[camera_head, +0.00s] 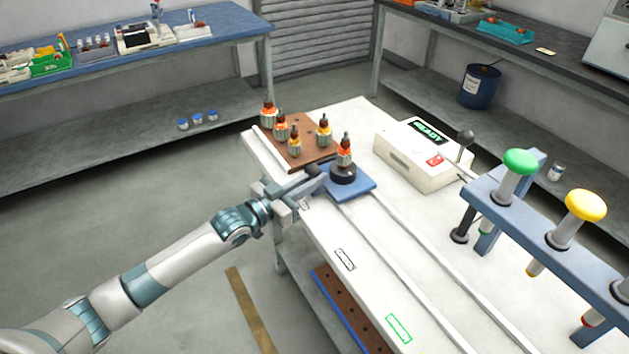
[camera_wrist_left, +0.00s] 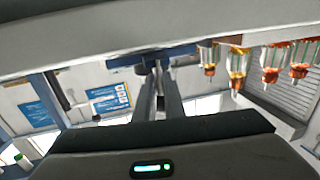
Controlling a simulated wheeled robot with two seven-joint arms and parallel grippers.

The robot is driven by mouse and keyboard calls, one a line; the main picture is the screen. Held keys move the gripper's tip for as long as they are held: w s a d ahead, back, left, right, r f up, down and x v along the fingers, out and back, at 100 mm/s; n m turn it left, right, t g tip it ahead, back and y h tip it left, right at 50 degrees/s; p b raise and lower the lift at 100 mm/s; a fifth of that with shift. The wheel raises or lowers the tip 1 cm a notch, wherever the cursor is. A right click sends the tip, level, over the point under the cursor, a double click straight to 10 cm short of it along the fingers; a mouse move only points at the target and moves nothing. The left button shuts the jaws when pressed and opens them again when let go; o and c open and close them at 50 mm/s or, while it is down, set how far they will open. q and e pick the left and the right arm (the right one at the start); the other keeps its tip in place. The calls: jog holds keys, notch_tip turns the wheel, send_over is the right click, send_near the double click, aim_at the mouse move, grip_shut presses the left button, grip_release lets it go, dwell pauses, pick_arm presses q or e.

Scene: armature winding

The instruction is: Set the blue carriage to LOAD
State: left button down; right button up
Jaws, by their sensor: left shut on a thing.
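The blue carriage (camera_head: 360,190) sits at the far end of two pale rails on the white bench, beside a brown rack. A dark round holder on it carries an upright armature (camera_head: 344,152) with an orange and copper winding. My left gripper (camera_head: 308,182) is at the carriage's left side, its fingers shut on what looks like the carriage's handle, mostly hidden by the fingers. In the left wrist view the fingers (camera_wrist_left: 158,70) come together just under the blue carriage (camera_wrist_left: 180,50). My right gripper is not in view.
Outlined labels, one black (camera_head: 345,259) and one green (camera_head: 398,328), lie along the bench's left edge; their text is unreadable. The brown rack (camera_head: 309,157) holds several armatures. A white lever box (camera_head: 405,160) and a blue frame with coloured knobs (camera_head: 545,223) stand to the right.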

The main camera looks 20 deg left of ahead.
pick_arm(q)
jog(key=shift+w+a+r, duration=0.2)
jog(key=shift+r, duration=0.4)
jog(key=c, duration=1.8)
grip_release()
jog(key=shift+w+f, duration=0.1)
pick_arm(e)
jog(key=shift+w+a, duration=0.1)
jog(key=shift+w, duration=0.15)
pick_arm(q)
jog(key=shift+d+f, duration=0.1)
jog(key=shift+s+f, duration=0.15)
jog(key=shift+s, duration=0.05)
